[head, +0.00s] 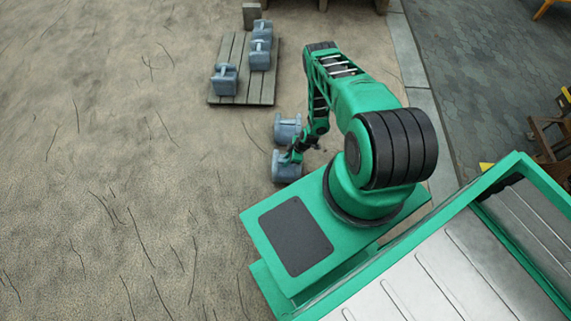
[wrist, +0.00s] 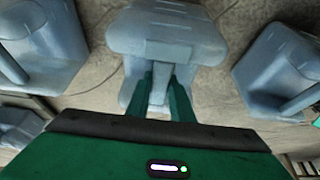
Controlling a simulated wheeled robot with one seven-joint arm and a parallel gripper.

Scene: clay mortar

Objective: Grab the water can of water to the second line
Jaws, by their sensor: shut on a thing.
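My gripper (wrist: 164,95) is shut on the upright grip of a blue-grey can (wrist: 168,38), the middle one in the wrist view. In the head view my gripper (head: 298,153) is at the near blue-grey can (head: 287,167), on the ground beside my base. A second similar can (head: 287,128) stands just beyond it. In the wrist view similar cans flank the held one, at left (wrist: 40,40) and right (wrist: 281,65). I cannot make out any water or level lines. Whether the held can is lifted is unclear.
A wooden pallet (head: 240,94) farther off bears several blue-grey cans (head: 225,79). A small block (head: 251,14) stands behind it. Cracked sandy ground to the left is open. A stone kerb (head: 415,75) and paving lie to the right, with wooden items (head: 550,140) at the edge.

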